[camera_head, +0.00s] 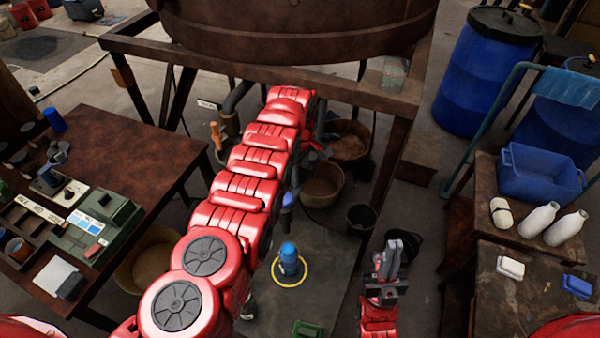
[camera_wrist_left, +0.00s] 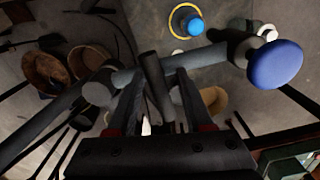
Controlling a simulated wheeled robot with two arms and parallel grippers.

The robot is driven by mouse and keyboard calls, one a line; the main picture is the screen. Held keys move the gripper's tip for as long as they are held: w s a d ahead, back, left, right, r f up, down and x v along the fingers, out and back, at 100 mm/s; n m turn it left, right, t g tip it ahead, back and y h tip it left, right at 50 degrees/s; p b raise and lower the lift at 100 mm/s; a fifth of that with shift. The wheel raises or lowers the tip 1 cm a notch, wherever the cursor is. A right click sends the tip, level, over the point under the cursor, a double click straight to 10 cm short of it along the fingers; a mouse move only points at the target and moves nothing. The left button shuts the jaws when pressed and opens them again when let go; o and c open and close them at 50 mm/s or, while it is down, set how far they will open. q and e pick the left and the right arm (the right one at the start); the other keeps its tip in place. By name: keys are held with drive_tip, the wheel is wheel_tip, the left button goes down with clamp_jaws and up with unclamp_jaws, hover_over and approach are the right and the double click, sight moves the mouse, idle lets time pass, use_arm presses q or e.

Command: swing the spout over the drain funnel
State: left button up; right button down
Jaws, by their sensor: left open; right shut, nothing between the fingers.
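A grey pipe, which looks like the spout (camera_wrist_left: 190,62), crosses the left wrist view and has a round blue knob (camera_wrist_left: 274,64) at its right end. A dark post (camera_wrist_left: 155,82) joins it and lies between the fingers of my left gripper (camera_wrist_left: 158,78), which is open. I cannot tell whether the fingers touch it. In the head view my red left arm hides most of the pipe and gripper; the blue knob (camera_head: 287,199) shows beside it. My right gripper (camera_head: 388,262) is shut and empty, right of the blue bottle. I cannot tell which vessel is the drain funnel.
Brown tubs (camera_head: 321,187) and a dark bucket (camera_head: 360,217) stand below the rusty vat (camera_head: 300,32) and its frame. A blue bottle (camera_head: 289,260) stands in a yellow ring. A cluttered table (camera_head: 125,150) is at left; a bench with a blue crate (camera_head: 541,174) is at right.

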use_arm(q)
clamp_jaws()
idle(1.3)
